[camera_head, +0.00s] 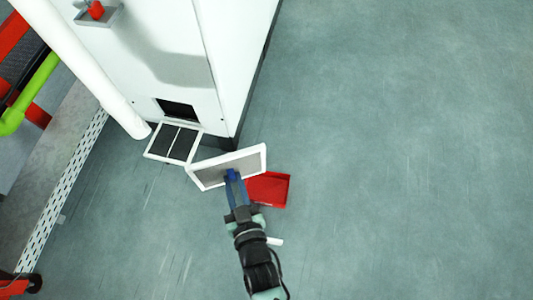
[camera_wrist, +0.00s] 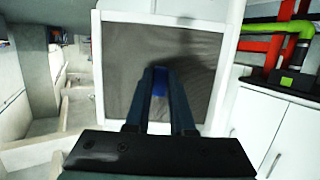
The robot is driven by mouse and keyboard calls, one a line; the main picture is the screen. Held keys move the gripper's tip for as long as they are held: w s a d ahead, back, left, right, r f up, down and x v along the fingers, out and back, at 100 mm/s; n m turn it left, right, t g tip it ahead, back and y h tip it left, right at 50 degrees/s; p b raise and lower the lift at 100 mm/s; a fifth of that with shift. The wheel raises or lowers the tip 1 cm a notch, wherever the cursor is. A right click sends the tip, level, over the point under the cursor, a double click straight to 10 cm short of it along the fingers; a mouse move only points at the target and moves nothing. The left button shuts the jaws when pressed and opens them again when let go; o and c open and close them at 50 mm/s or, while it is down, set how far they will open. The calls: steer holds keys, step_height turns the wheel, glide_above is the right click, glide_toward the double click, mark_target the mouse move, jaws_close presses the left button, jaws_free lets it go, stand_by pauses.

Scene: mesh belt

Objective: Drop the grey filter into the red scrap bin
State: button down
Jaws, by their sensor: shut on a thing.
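The grey filter (camera_head: 215,174) is a flat grey panel in a white frame. My gripper (camera_head: 232,174) is shut on it, and the filter is held up in front of the red scrap bin in the head view. In the wrist view the filter (camera_wrist: 150,50) stands across the middle, with my gripper's fingers (camera_wrist: 160,80) against its face; the exact grip is hidden. The red scrap bin (camera_head: 273,190) is on the floor, partly hidden by the filter and my arm. It does not show in the wrist view.
A white cabinet (camera_head: 170,60) stands behind, with a dark opening (camera_head: 177,108) low on its front. A white-framed dark panel (camera_head: 173,142) is at its foot. A white pipe (camera_head: 90,70) and a perforated strip (camera_head: 65,180) lie to the left. The floor at right is clear.

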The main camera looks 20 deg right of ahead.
steer(key=w+d+f+m+h+b, duration=0.1)
steer(key=w+d+f+b, duration=0.2)
steer(key=f+b, duration=1.6)
steer(key=w+d+f+m+h+b, duration=0.1)
steer(key=w+d+f+b, duration=0.3)
steer(key=f+b, duration=1.4)
steer(key=w+d+f+m+h+b, duration=0.1)
steer(key=d+f+b, duration=0.5)
steer(key=f+b, duration=1.3)
step_height(320, 180, down, 4)
steer(key=shift+w+d+r+g+h+b, duration=0.25)
steer(key=shift+w+g+h+b, duration=0.25)
steer(key=shift+w, duration=0.65)
steer(key=c, duration=0.7)
jaws_free()
steer(key=shift+r+p, duration=0.1)
steer(key=shift+p, duration=0.25)
